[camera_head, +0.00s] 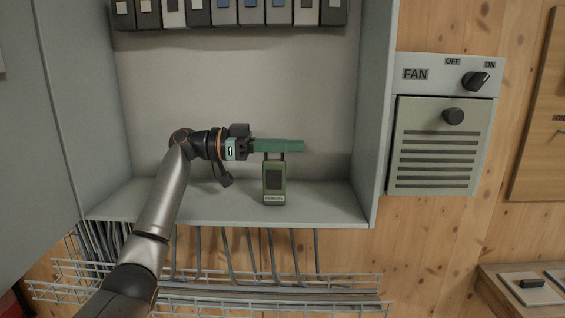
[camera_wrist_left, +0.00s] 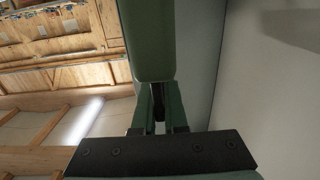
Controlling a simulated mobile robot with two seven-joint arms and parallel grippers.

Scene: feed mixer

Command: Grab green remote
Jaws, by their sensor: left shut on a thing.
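The green remote (camera_head: 274,182), labelled "REMOTE" and with a dark screen, is upright over the shelf of the grey cabinet. I cannot tell whether the remote's base touches the shelf. My right gripper is not in view.
The cabinet shelf (camera_head: 325,205) is otherwise clear. A row of small modules (camera_head: 225,14) is at the cabinet's top. A wire tray (camera_head: 250,295) with cables hangs below. A fan panel (camera_head: 437,145) is on the wooden wall at right. The cabinet's right side wall (camera_head: 375,110) stands beside the remote.

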